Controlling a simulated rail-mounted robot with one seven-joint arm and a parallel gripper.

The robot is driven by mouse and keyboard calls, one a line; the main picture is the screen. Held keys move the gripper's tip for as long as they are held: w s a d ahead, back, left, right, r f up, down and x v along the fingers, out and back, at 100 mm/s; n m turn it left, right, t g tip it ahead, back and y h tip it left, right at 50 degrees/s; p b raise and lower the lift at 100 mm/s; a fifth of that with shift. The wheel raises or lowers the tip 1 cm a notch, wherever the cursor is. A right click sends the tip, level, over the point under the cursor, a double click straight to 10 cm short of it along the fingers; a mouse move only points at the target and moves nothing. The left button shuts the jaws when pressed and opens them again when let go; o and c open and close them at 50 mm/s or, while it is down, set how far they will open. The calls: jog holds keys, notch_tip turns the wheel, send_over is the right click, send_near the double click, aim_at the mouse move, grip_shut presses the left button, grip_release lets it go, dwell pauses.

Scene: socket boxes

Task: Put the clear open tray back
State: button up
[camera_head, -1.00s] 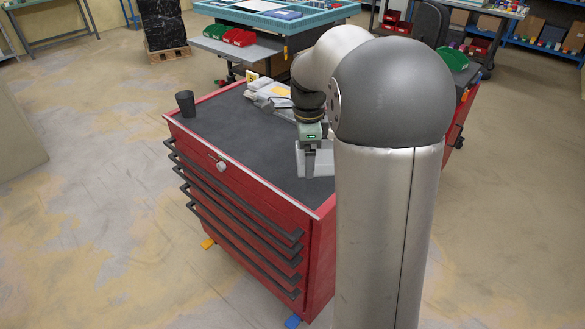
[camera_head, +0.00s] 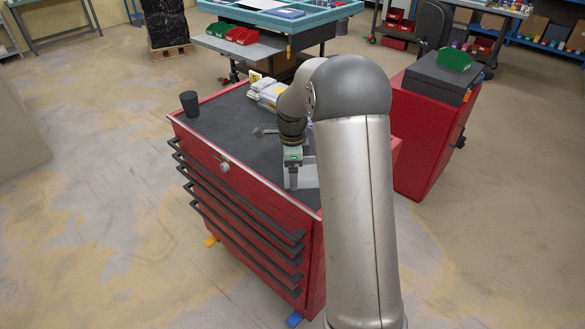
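A pale, see-through open tray (camera_head: 309,174) is at the right front part of the dark top of the red tool chest (camera_head: 235,125). My gripper (camera_head: 291,182) points down at the left part of this tray, overlapping it in the picture. The fingers are small and seen edge-on, so I cannot tell whether they are open or closed on the tray's wall. I also cannot tell whether the tray rests on the top or is slightly raised. My arm hides the right side of the tray and of the chest top.
A dark cup (camera_head: 189,104) stands at the chest's left corner. Pale boxes with a yellow label (camera_head: 265,90) and a grey tool-like item (camera_head: 262,131) lie towards the back. The left middle of the top is clear. Another red cabinet (camera_head: 425,135) stands at right.

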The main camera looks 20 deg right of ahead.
jog(key=shift+f, duration=0.15)
jog(key=o, duration=0.8)
notch_tip(320, 180, up, 11)
jog(key=s+a+r+n, duration=0.1)
jog(key=s+a+n, duration=0.35)
jog(key=s, duration=0.25)
jog(key=s+a+r+n, duration=0.1)
jog(key=s+a+n, duration=0.2)
jog(key=s+n, duration=0.35)
jog(key=s+a+f+n, duration=0.1)
jog(key=s+f+n, duration=0.1)
jog(key=s, duration=0.4)
jog(key=s+a+f+n, duration=0.2)
jog(key=s+n, duration=0.3)
jog(key=s, duration=0.1)
jog(key=s+a+f+n, duration=0.1)
jog(key=s+n, duration=0.3)
jog(key=s, duration=0.1)
jog(key=shift+s+a+f+b, duration=0.25)
jog(key=shift+s+f+b, duration=0.15)
